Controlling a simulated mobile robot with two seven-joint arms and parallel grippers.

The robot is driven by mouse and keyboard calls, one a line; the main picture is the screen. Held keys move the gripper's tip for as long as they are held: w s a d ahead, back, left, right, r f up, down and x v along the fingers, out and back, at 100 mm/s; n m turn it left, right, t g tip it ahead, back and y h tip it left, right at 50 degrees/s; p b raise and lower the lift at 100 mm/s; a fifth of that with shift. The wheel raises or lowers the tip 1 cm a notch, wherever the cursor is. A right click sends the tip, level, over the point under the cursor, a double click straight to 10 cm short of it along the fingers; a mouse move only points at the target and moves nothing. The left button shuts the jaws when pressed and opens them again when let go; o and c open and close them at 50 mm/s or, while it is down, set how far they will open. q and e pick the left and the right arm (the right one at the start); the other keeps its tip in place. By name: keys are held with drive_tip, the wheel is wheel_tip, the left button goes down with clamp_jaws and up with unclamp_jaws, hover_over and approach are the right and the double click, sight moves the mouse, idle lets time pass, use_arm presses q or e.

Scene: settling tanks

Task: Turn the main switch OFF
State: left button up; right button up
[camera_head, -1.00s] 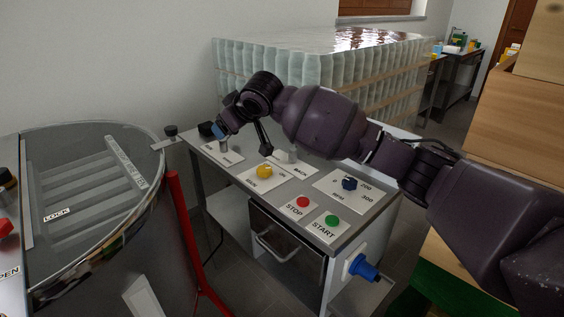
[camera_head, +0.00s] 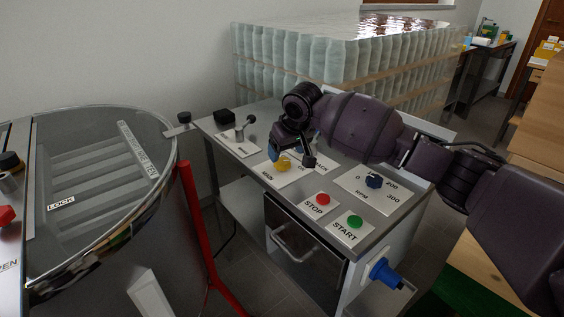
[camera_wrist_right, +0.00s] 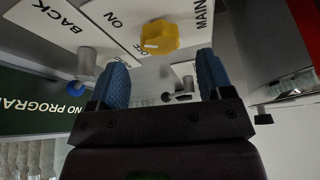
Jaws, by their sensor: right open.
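The main switch is a yellow knob (camera_head: 283,164) on a white plate on the grey control panel. The right wrist view shows the same yellow knob (camera_wrist_right: 159,37) beside the printed words MAIN, ON and OFF. A pale mark on the knob lies on its side near OFF; I cannot tell its exact setting. My right gripper (camera_head: 275,152) is close by the knob, partly overlapping it in the head view. In the wrist view its two blue fingers (camera_wrist_right: 163,76) are apart and empty, with the knob ahead of the gap between them. My left gripper is not in view.
A round glass-lidded tank (camera_head: 95,165) stands left. Stacked bottles (camera_head: 340,62) stand behind the panel.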

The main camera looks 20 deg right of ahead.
sight(283, 161)
drive_tip(key=b+x, duration=0.1)
drive_tip(key=x, duration=0.3)
drive_tip(key=shift+f, duration=0.1)
drive_tip(key=shift+w+f, duration=0.15)
drive_tip(key=shift+f, duration=0.1)
drive_tip(key=shift+c, duration=0.3)
drive_tip(key=c, duration=0.9)
drive_tip(key=shift+o, duration=0.2)
